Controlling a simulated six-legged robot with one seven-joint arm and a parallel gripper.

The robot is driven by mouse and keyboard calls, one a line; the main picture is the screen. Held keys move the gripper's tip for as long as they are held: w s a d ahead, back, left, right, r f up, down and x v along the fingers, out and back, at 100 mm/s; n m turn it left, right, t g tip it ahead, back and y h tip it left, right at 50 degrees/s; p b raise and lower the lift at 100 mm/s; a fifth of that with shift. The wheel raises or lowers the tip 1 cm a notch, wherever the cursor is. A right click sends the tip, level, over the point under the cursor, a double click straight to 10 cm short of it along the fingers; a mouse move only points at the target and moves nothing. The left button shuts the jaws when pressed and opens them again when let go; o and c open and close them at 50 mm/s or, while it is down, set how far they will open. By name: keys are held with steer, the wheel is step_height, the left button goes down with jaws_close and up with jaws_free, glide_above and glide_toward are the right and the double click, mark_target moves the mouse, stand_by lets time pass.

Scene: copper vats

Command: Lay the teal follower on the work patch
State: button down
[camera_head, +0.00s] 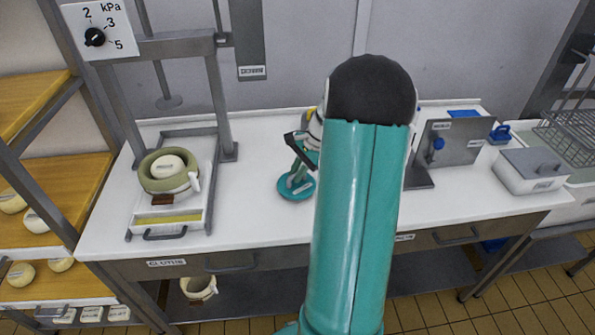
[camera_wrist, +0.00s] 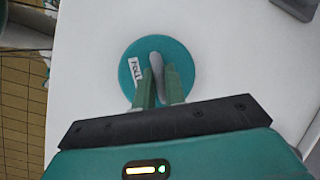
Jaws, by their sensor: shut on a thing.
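The teal follower (camera_head: 298,188) is a round disc with a label and a grey upright handle. It is at the middle of the white worktop, partly hidden by my arm in the head view. In the wrist view the follower (camera_wrist: 132,88) lies flat below the fingers. My gripper (camera_wrist: 159,88) is shut on its handle; it also shows in the head view (camera_head: 299,172). I cannot tell whether the disc touches the worktop or hangs just above it. I cannot make out a marked work patch; my arm hides part of the worktop.
A press frame (camera_head: 221,95) stands at the left, with a green-rimmed mould (camera_head: 159,186) on a tray under it. A grey metal stand (camera_head: 453,143) and a lidded white box (camera_head: 530,172) are at the right. Bare worktop (camera_head: 255,215) lies left of the follower.

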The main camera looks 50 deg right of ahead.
steer(key=shift+f, duration=0.7)
stand_by(0.3)
steer(key=c, duration=1.4)
jaws_free()
steer(key=shift+r, duration=0.15)
steer(key=shift+r, duration=3.4)
